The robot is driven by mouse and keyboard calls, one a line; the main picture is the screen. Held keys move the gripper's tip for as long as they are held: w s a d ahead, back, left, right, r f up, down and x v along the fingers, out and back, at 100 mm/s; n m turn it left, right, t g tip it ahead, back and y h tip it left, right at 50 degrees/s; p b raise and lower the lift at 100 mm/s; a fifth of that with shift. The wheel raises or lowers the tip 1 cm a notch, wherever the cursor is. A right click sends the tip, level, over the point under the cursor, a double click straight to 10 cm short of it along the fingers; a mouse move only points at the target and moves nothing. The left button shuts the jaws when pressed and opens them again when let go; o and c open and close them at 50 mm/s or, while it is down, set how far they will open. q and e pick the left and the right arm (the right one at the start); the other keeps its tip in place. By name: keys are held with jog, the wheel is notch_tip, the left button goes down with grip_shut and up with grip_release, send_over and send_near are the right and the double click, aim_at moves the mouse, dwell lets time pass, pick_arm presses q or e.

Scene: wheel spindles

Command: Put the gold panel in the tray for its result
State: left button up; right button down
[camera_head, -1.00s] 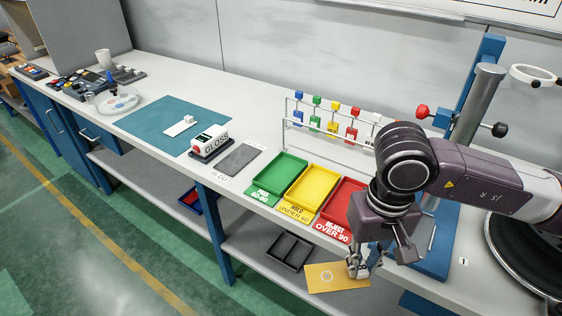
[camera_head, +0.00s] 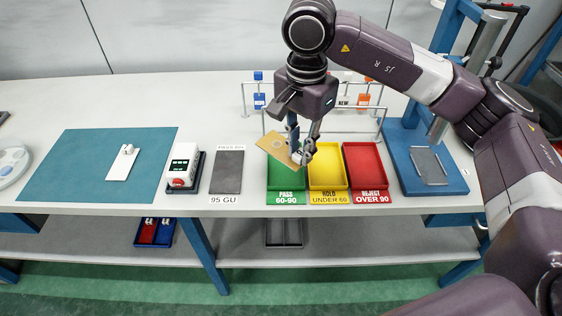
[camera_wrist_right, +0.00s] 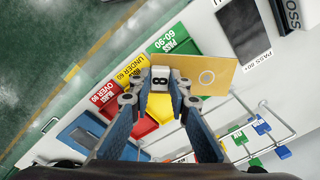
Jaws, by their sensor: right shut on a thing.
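My right gripper (camera_head: 301,152) is shut on the gold panel (camera_head: 275,146) and holds it tilted above the green tray (camera_head: 283,182), labelled PASS 60-90. In the right wrist view the fingers grip a small white block marked 8 at the panel's edge, and the panel (camera_wrist_right: 207,76) sticks out to the right with a ring mark on it. The yellow tray (camera_head: 329,178), HOLD UNDER 60, and the red tray (camera_head: 364,165), REJECT OVER 90, stand to the right and look empty. The gloss meter (camera_head: 182,165) stands left; its readout is too small to read. My left gripper is out of view.
A dark grey tile (camera_head: 227,172) labelled 95 GU lies between the meter and the green tray. A white panel (camera_head: 122,163) lies on the teal mat (camera_head: 60,165). A wire rack (camera_head: 255,108) with colored tags stands behind the trays. A blue stand (camera_head: 408,160) is at right.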

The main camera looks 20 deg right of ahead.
aim_at(287, 143)
jog(key=w+r+m, duration=0.1)
jog(key=r+m, duration=0.1)
jog(key=w+r+m+p, duration=0.1)
jog(key=w+r+m, duration=0.1)
jog(key=m, duration=0.1)
jog(key=w+r+m, duration=0.2)
jog(key=m, duration=0.1)
jog(key=shift+a+r, duration=0.25)
jog(key=shift+a, duration=0.05)
jog(key=shift+w+a+m, duration=0.25)
jog(key=shift+w+m, duration=0.05)
jog(key=shift+m, duration=0.5)
notch_tip(287, 143, down, 5)
jog(key=shift+p, duration=0.35)
notch_tip(287, 143, down, 10)
jog(key=shift+r+p, duration=0.1)
jog(key=shift+p, duration=0.8)
notch_tip(287, 143, down, 4)
jog(key=shift+f+p, duration=0.2)
jog(key=shift+p, duration=0.4)
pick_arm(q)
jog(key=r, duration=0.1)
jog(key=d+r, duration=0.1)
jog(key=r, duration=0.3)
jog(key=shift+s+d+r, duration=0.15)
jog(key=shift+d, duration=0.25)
pick_arm(e)
jog(key=shift+f, duration=0.1)
